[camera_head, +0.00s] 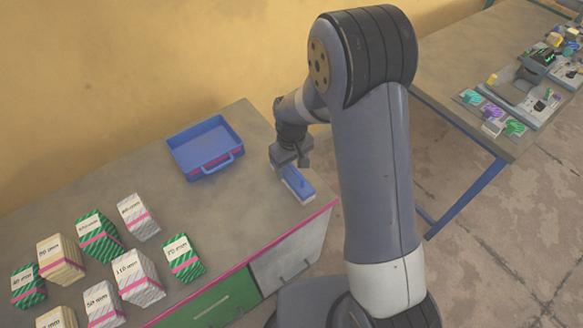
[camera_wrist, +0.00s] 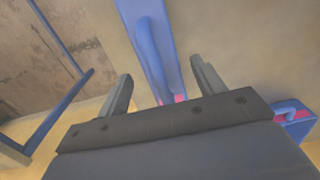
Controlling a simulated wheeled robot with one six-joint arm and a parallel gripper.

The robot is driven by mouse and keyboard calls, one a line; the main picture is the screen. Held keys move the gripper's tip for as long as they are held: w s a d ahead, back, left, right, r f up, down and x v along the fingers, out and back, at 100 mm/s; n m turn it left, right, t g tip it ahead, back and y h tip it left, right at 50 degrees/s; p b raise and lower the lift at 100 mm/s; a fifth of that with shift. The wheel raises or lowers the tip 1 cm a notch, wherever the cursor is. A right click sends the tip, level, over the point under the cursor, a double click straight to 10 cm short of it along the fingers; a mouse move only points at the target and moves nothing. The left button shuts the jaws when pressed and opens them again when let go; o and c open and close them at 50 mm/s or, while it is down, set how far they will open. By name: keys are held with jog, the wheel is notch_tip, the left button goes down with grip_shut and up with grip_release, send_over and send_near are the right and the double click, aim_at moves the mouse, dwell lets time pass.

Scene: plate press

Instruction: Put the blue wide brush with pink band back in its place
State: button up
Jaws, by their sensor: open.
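The blue wide brush (camera_head: 298,185) lies on the grey bench top near its right end, with a pale strip along its side. In the wrist view the blue brush (camera_wrist: 145,40) runs from the top edge down between my fingers, with pink (camera_wrist: 180,98) showing low down, close to my gripper's body. My gripper (camera_head: 289,160) is at the far end of the brush in the head view. In the wrist view my gripper (camera_wrist: 161,73) is open, one finger on each side of the brush, with gaps visible. The arm hides no part of the brush's near end.
A blue tray (camera_head: 179,152) with a handle and pink trim stands left of the brush. Several striped packs with size labels (camera_head: 138,275) fill the bench's left part. A second table (camera_head: 440,80) with a blue frame stands right, holding coloured items (camera_head: 492,111). Bench between tray and packs is clear.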

aim_at(292, 165)
notch_tip(292, 165, up, 11)
jog(key=shift+f+b, duration=0.15)
jog(key=shift+b, duration=0.25)
jog(key=shift+c, duration=0.6)
